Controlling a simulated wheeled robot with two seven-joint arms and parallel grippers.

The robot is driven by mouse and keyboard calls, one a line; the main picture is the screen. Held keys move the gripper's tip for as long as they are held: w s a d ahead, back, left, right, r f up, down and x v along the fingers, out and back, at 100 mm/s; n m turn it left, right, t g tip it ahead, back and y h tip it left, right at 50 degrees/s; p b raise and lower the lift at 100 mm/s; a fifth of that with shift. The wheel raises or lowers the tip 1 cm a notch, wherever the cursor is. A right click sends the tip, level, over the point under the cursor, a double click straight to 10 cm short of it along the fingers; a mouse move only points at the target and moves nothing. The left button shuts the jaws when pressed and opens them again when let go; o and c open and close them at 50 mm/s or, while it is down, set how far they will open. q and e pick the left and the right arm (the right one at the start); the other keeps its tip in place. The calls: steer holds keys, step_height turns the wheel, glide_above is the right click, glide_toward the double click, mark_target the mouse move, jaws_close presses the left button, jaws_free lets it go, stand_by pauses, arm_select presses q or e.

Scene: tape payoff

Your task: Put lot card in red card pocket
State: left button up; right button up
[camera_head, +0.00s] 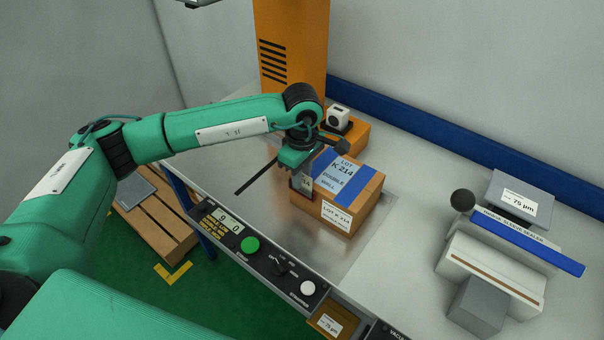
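A cardboard box (358,205) with blue tape and a label reading "LOT K 214" stands on the metal worktop. My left gripper (304,176) reaches down at the left side of this box. A small pale card (306,184) with print on it shows right at its fingertips, against the box's left face. The fingers are small and partly hidden by the wrist, so I cannot tell whether they are shut on the card. A dark reddish edge shows around the card, but I cannot make out a red card pocket for certain. My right gripper is not in view.
An orange machine column (291,45) stands behind the box. A control panel (262,252) with green and white buttons runs along the front edge. A sleeve sealer (497,262) stands at right. The worktop between box and sealer is clear. A wooden pallet (152,222) lies on the floor.

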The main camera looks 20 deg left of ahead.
arm_select(q)
step_height(320, 180, up, 12)
steer(key=b, duration=0.3)
steer(key=shift+f, duration=0.2)
